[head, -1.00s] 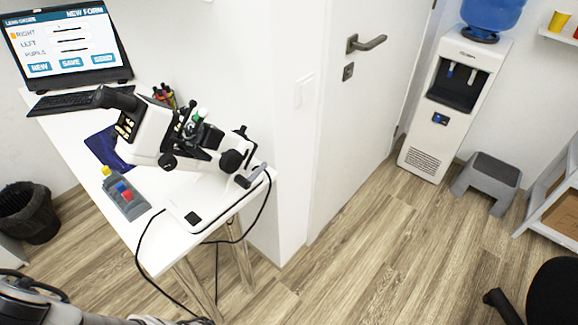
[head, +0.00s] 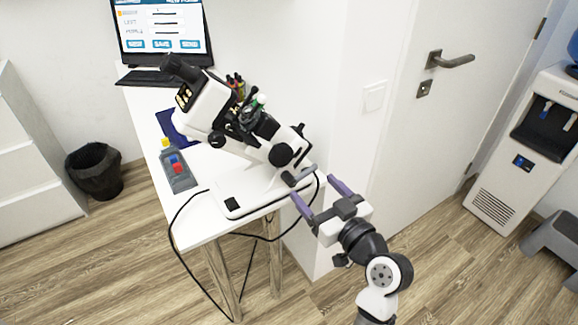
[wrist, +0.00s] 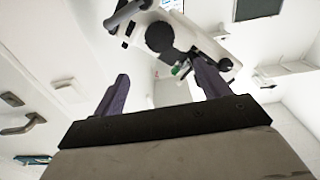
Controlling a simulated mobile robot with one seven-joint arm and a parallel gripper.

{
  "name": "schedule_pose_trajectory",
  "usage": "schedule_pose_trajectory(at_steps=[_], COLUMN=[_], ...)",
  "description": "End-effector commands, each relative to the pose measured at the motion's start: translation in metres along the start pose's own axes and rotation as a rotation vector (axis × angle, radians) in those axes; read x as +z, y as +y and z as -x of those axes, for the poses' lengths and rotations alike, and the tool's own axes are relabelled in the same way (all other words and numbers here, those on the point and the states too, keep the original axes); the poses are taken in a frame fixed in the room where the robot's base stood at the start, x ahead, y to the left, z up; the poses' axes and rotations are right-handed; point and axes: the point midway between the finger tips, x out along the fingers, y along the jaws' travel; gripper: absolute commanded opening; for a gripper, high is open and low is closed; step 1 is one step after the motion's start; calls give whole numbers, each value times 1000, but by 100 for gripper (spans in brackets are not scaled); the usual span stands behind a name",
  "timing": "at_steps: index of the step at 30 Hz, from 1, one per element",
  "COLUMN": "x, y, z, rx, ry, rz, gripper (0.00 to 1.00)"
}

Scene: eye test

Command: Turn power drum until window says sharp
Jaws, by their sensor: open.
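The white lensmeter (head: 262,140) stands tilted on its base on the white desk. A round black knob (head: 281,154) on its near side looks like the power drum. It also shows in the wrist view (wrist: 160,37). A grey cylinder (head: 300,176) sticks out below it. A dark panel (head: 184,97) with several pale marks is near the eyepiece. I can read no "sharp" anywhere. My gripper (head: 315,190), with purple fingers, is open and empty, just right of the lensmeter base. In the wrist view, the knob is beyond the fingertips of my gripper (wrist: 160,72), apart from them.
A grey box with red and blue buttons (head: 177,170) is on the desk. A laptop (head: 160,30) and pens (head: 236,84) are behind. A black cable (head: 186,262) hangs off the front edge. A door (head: 430,150) and water cooler (head: 525,150) are right. A bin (head: 95,172) is left.

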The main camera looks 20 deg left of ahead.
Motion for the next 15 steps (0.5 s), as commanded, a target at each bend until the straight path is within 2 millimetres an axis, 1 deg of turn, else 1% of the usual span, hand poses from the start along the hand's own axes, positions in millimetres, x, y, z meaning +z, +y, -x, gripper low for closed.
schedule_pose_trajectory(at_steps=[1,2,5,8,15], x=[7,9,10,8,7], y=[1,1,0,-1,-2], z=[7,8,4,-10,-62], rx=[-6,-11,-18,-21,-21], ry=[-13,-18,-22,-20,-20], rz=[-4,-5,-6,-6,-6], gripper=[75,75,75,75,75])
